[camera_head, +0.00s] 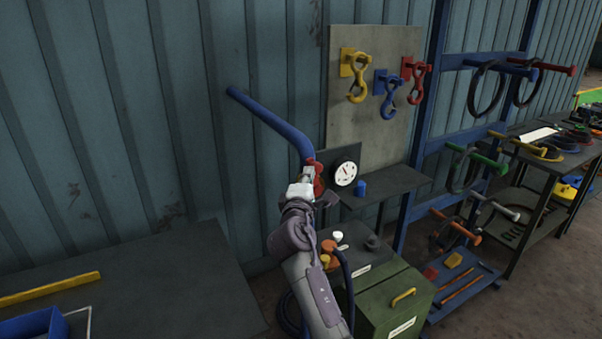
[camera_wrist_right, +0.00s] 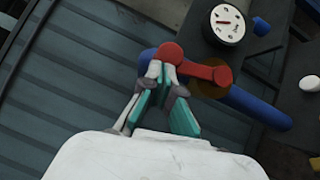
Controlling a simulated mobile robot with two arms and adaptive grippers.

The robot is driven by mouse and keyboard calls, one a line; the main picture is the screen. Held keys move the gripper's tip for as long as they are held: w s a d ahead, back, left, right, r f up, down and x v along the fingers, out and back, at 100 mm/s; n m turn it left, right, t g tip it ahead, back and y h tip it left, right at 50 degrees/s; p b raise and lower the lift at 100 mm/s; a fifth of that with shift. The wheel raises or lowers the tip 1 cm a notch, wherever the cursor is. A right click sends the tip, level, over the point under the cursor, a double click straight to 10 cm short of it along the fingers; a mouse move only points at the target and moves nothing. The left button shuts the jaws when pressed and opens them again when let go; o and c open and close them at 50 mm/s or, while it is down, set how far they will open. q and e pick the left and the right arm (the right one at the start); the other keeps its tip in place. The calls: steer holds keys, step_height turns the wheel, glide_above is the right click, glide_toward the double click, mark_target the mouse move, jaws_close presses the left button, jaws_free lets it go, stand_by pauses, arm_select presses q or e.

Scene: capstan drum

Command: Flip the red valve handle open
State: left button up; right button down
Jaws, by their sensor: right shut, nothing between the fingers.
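The red valve handle (camera_head: 319,180) is on a blue pipe (camera_head: 270,122) at the wall, partly hidden behind my right gripper (camera_head: 308,172) in the head view. In the right wrist view the handle (camera_wrist_right: 200,72) runs sideways from a round red end (camera_wrist_right: 171,52) to a hub on the blue pipe (camera_wrist_right: 258,106). My right gripper (camera_wrist_right: 164,72) is shut and empty, with its fingertips right at the round end. I cannot tell if they touch it. My left gripper is not in view.
A white dial gauge (camera_head: 345,173) sits just right of the handle, above a small shelf (camera_head: 385,187) with a blue cap. A board with hooks (camera_head: 360,115) hangs behind. A green box (camera_head: 388,300) stands below. A dark table (camera_head: 150,290) is at lower left.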

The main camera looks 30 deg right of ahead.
steer(key=shift+d+r+p, duration=0.25)
steer(key=shift+d+r, duration=0.05)
steer(key=shift+d, duration=0.2)
steer(key=shift+d+r+p, duration=0.2)
steer(key=shift+d+r, duration=0.05)
steer(key=shift+d, duration=0.35)
